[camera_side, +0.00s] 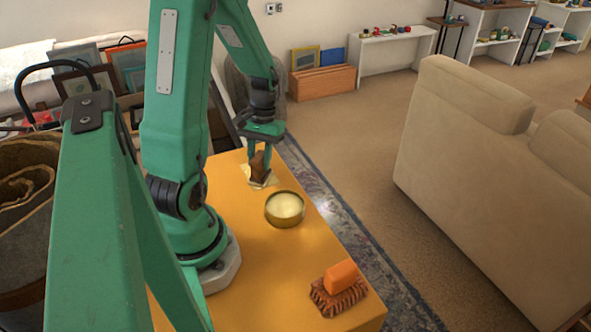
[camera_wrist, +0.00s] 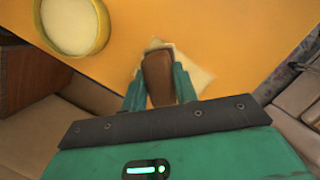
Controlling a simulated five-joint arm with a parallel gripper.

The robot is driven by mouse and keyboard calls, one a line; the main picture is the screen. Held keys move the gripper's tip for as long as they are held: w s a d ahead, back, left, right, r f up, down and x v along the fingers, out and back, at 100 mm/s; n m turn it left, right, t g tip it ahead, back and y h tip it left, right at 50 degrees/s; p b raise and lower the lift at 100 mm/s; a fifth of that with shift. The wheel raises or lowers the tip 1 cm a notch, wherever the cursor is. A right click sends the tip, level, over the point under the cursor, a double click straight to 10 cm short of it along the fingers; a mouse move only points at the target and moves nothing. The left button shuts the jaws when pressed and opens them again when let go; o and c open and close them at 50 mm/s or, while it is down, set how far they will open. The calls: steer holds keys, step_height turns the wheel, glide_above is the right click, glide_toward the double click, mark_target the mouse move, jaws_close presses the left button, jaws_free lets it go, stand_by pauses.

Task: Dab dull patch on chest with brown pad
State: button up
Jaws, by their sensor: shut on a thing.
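My gripper (camera_side: 260,158) is shut on the brown pad (camera_side: 257,168), a brown block with a pale edge at its foot. In the wrist view the brown pad (camera_wrist: 158,77) sits between the two green fingers. It is low over a dull, pale patch (camera_wrist: 197,78) on the far part of the yellow-orange chest top (camera_side: 240,262). The pad hides part of the patch; whether it touches the surface I cannot tell.
An open round tin (camera_side: 285,223) of pale cream stands nearer on the chest, close to the pad. A shaggy brown mop-like pad with an orange grip (camera_side: 341,277) lies at the near right corner. A sofa (camera_side: 460,160) stands apart on the right.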

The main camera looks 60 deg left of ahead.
steer(key=shift+a, duration=4.25)
steer(key=shift+d, duration=5.8)
steer(key=shift+d+r, duration=0.15)
steer(key=shift+r, duration=0.45)
steer(key=shift+d+r, duration=0.15)
steer(key=shift+r, duration=3.3)
steer(key=shift+w, duration=0.1)
steer(key=w+d+r+m+y, duration=0.1)
steer(key=w+d+r+m, duration=0.2)
steer(key=w+d, duration=0.5)
steer(key=w+d+r+m+y, duration=0.1)
steer(key=w+d+r+m, duration=0.2)
steer(key=w+d+m, duration=0.3)
steer(key=shift+w+d+r+g, duration=0.35)
steer(key=shift+w+d, duration=0.7)
steer(key=shift+w, duration=1.4)
steer(key=shift+s, duration=0.1)
